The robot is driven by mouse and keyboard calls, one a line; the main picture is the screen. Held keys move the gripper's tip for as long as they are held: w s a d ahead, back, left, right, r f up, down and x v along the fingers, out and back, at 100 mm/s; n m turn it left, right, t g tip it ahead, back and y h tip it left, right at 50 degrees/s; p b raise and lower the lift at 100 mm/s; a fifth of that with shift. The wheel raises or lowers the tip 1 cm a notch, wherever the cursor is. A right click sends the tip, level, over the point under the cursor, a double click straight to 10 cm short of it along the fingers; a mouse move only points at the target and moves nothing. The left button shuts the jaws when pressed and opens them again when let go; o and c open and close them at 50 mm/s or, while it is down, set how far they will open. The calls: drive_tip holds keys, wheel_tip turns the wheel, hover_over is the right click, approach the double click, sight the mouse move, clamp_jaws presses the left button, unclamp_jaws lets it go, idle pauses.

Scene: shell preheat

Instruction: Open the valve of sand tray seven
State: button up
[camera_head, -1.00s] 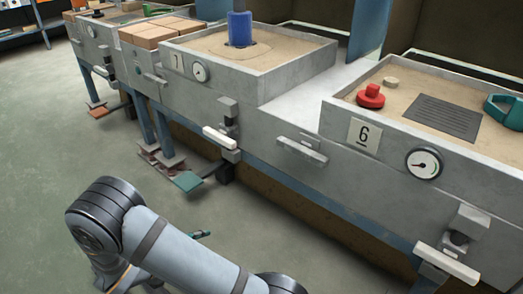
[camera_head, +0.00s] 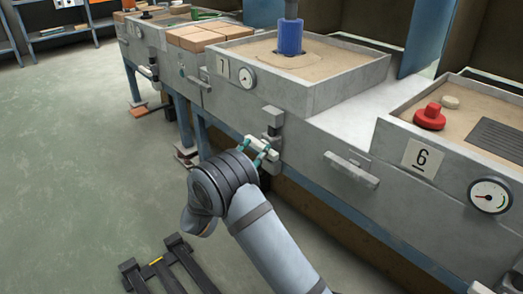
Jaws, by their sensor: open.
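Sand tray seven (camera_head: 352,83) is a grey box of sand with a blue cylinder (camera_head: 290,37) standing in it. Its front carries a number plate (camera_head: 222,67) that seems to read 7 and a round gauge (camera_head: 247,78). Its valve (camera_head: 263,148) is a pale bar lever on a grey block, low on the front to the right of the gauge. My gripper (camera_head: 258,150) is open, with its teal fingers at the lever. I cannot tell whether they touch it. The arm hides the gripper's body.
Tray six (camera_head: 401,119) stands to the right, with a gauge (camera_head: 490,196) and a red knobbed object (camera_head: 430,117) on its sand. Another pale bar (camera_head: 351,169) juts out between the trays. Bricks (camera_head: 205,38) lie beyond tray seven.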

sight(259, 148)
drive_tip(key=shift+b+x, duration=0.5)
drive_tip(key=shift+x, duration=1.6)
drive_tip(key=shift+c, duration=0.2)
drive_tip(key=c, duration=1.1)
drive_tip(key=shift+a, duration=0.1)
clamp_jaws()
